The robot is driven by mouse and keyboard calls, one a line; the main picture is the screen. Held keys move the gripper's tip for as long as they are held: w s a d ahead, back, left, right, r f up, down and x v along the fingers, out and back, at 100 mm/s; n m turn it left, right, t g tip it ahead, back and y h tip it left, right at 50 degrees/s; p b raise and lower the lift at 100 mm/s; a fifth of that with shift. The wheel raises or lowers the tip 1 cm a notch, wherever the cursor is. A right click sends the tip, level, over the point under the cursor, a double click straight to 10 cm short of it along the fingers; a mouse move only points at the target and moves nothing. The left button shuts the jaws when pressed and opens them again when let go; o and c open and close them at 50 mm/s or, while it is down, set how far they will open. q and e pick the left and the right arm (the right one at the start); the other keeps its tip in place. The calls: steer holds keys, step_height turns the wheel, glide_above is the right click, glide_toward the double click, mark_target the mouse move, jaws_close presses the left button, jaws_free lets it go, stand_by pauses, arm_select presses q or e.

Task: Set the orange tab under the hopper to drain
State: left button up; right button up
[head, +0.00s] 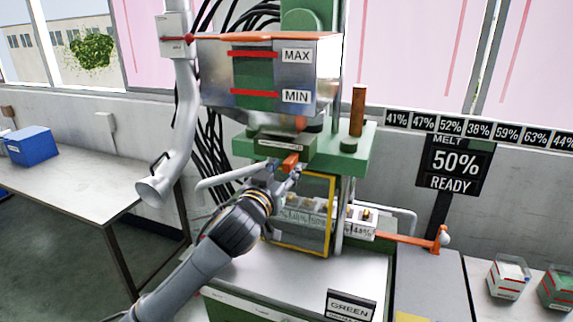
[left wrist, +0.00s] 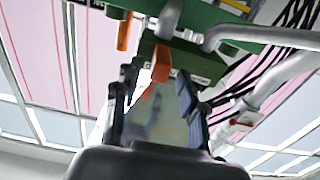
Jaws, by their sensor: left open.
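The hopper (head: 210,75) is a metal box with a window marked MAX and MIN, mounted on the green machine. The small orange tab (head: 291,160) sticks out below it, at the front of a dark green block (head: 285,143). My left gripper (head: 286,174) is at the tab, coming from below left. In the left wrist view the orange tab (left wrist: 161,62) lies between the two spread fingers of the left gripper (left wrist: 158,88); I cannot tell whether either finger touches it. My right gripper is not in view.
A grey pipe (head: 230,178) runs just left of the gripper. A yellow-framed guard (head: 331,215) stands below right, with an orange-handled lever (head: 405,240) beyond. A sign (head: 455,163) reads MELT 50% READY. A table (head: 75,182) with a blue box (head: 32,146) is at left.

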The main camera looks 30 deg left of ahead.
arm_select(q)
steer(key=shift+x, duration=1)
steer(key=shift+c, duration=0.4)
jaws_close()
steer(key=s+a, duration=0.2)
steer(key=a, duration=0.6)
steer(key=shift+c, duration=0.6)
jaws_free()
steer(key=shift+o, duration=1)
steer(key=shift+a, duration=0.2)
